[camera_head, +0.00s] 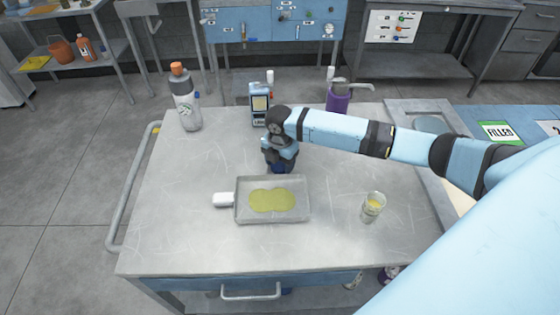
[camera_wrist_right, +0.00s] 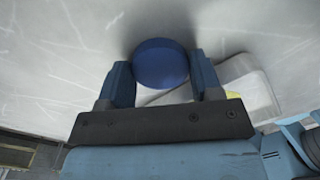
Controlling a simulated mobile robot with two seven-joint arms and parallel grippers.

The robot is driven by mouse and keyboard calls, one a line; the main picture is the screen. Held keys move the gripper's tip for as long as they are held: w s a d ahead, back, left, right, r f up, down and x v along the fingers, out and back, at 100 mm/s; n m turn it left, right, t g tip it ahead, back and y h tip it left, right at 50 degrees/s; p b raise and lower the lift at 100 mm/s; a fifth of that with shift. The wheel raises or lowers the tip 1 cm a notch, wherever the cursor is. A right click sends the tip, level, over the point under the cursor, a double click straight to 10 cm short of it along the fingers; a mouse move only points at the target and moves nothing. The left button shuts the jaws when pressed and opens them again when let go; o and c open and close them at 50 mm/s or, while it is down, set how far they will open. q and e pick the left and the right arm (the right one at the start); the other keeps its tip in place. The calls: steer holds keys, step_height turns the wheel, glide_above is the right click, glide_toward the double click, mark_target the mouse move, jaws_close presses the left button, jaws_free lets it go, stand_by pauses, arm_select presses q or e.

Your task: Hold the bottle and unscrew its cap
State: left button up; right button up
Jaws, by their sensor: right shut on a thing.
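My right gripper (camera_head: 280,166) points down over the table, well to the right of the bottle and just behind the tray. In the right wrist view my right gripper (camera_wrist_right: 162,82) is shut on a round dark blue thing (camera_wrist_right: 160,62), one finger on each side. From above I cannot tell whether it is a cap or a small container. In the head view my gripper mostly hides it. My left gripper is not in view.
A metal tray (camera_head: 240,213) with a yellow-green puddle lies at the front middle. A glass (camera_head: 373,206) of yellow liquid stands to its right. The table's left side is clear.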

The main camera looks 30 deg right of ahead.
mark_target(280, 164)
steer(key=shift+f, duration=0.1)
steer(key=o, duration=0.8)
step_height(280, 164, up, 12)
steer(key=shift+r, duration=0.15)
